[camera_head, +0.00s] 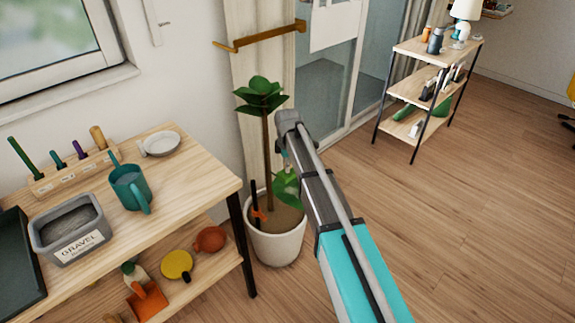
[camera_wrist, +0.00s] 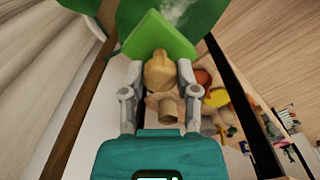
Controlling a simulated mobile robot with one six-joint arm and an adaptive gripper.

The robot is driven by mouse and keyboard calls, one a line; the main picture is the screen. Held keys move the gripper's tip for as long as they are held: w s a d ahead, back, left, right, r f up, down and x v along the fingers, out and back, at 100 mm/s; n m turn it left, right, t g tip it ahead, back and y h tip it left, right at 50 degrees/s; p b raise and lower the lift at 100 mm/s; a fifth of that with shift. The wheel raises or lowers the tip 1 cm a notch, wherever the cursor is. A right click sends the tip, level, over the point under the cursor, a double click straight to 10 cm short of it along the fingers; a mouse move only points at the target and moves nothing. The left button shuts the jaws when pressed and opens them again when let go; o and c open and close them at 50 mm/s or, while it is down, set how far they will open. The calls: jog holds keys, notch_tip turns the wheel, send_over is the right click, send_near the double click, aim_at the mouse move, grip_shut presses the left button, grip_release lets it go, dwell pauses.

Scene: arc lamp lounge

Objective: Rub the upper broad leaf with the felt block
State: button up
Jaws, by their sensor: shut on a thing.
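My gripper (camera_wrist: 158,78) is shut on the wooden knob handle of the felt block (camera_wrist: 157,42), whose bright green pad points away from the jaws. A dark green broad leaf (camera_wrist: 212,12) lies just past the pad, with a pale, hazy patch beside the pad's upper corner. I cannot tell whether pad and leaf touch. In the head view, the potted plant has a leafy crown (camera_head: 262,95) on a thin stem and a green leaf (camera_head: 287,186) low beside my arm. My arm hides most of my gripper and the block there.
The white pot (camera_head: 277,245) stands on the floor beside a wooden bench (camera_head: 200,165). Open floor lies to the right.

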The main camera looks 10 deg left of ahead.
dwell(0.3)
jog(key=shift+r+p, duration=1.5)
jog(key=shift+p, duration=0.05)
